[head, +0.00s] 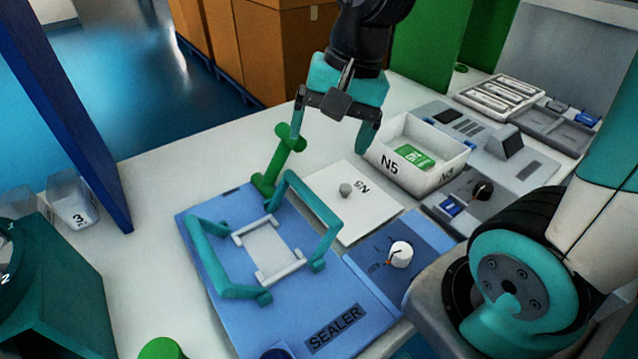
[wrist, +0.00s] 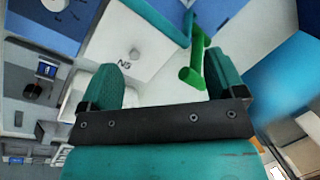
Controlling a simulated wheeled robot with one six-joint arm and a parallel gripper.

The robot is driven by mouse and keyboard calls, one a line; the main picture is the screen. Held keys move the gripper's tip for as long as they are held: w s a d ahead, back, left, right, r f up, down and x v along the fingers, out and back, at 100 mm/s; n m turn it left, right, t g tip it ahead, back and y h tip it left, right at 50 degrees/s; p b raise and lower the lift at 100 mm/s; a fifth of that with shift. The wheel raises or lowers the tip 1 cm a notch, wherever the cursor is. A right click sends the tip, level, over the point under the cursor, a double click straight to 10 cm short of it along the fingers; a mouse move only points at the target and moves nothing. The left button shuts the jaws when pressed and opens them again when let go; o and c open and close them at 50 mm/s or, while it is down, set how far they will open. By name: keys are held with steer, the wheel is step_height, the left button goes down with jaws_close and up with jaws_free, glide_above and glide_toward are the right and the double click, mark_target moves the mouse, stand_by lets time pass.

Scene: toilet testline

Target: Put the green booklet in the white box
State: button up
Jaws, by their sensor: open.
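The green booklet (head: 415,158) lies inside the white box (head: 387,177) marked N5, at the right of the table in the head view. The wrist view shows only part of the white box (wrist: 75,98), at the left behind a finger; the booklet does not show there. My gripper (head: 333,138) is open and empty. It hangs above the table, to the left of the box and apart from it. It also shows in the wrist view (wrist: 170,85), with its two teal fingers spread.
A blue sealer (head: 352,328) with teal handles and a green lever (head: 270,178) stands in front of my gripper. A white N5 plate (head: 345,218) with a grey knob lies between sealer and box. Grey devices (head: 500,165) and trays (head: 500,97) stand right of the box.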

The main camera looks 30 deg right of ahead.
steer(key=s+a+r+n+g+y, duration=0.1)
steer(key=s+a+n, duration=0.7)
steer(key=n, duration=0.6)
steer(key=shift+s+a+r, duration=0.2)
steer(key=shift+s+r, duration=0.1)
steer(key=shift+s, duration=0.95)
